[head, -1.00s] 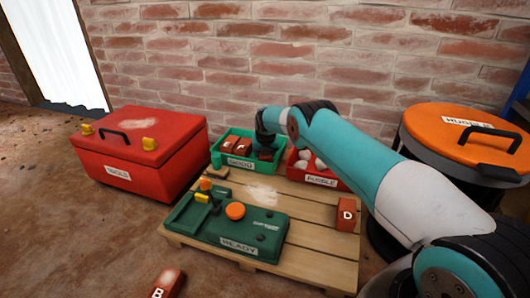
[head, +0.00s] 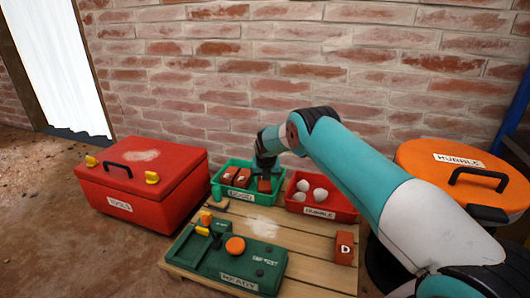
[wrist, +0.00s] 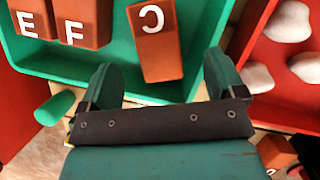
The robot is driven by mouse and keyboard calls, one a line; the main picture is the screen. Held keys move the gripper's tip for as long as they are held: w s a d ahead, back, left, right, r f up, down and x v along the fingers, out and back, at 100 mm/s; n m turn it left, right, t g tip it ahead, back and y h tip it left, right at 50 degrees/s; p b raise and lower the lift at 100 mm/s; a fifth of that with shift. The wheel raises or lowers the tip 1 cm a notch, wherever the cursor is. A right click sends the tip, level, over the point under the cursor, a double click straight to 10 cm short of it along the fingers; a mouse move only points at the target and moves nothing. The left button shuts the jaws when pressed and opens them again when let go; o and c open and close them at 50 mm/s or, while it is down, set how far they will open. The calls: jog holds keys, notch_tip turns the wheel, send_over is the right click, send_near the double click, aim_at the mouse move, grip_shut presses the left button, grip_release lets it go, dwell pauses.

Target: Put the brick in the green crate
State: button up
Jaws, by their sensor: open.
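The green crate (head: 262,199) stands at the back of the pallet. Brick C (wrist: 160,55) is inside it, and it also shows below my gripper in the head view (head: 264,186). My gripper (wrist: 163,78) is open, with its fingers apart on either side of the near end of brick C in the wrist view. I see no finger touching it. My gripper is over the right part of the crate in the head view (head: 265,172). Bricks E (wrist: 30,20) and F (wrist: 80,22) lie side by side to the left in the crate.
A red crate (head: 335,213) with white lumps stands close on the right. Brick D (head: 345,247) is on the pallet's front right. A green case (head: 215,262) lies in front, a red toolbox (head: 135,185) at left. An orange-lidded drum (head: 430,165) is at right; the brick wall is behind.

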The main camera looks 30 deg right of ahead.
jog(key=p+v, duration=0.6)
jog(key=v, duration=0.5)
jog(key=shift+a+r, duration=0.2)
jog(key=shift+r, duration=0.15)
jog(key=s+a+r+m+y+p, duration=0.1)
jog(key=s+a+r+m+p, duration=0.3)
jog(key=r, duration=0.5)
jog(key=s+a+r+m+g+y+p, duration=0.15)
jog(key=s+a+r+m, duration=0.35)
jog(key=r, duration=0.5)
jog(key=s+a+r+m+t+y+p, duration=0.1)
jog(key=s+a+r+m+p, duration=0.15)
jog(key=s+a+r, duration=0.55)
jog(key=s+a+r+m+g+y+p, duration=0.15)
jog(key=s+r+m+p, duration=0.35)
jog(key=s+r, duration=0.7)
jog(key=s+a+r+m+g+y+p, duration=0.2)
jog(key=s+r+m, duration=0.45)
jog(key=s, duration=1.15)
notch_tip(320, 180, up, 34)
jog(key=m+h+p, duration=0.1)
jog(key=p, duration=3.6)
jog(key=shift+w+r, duration=0.2)
jog(key=shift+w, duration=0.2)
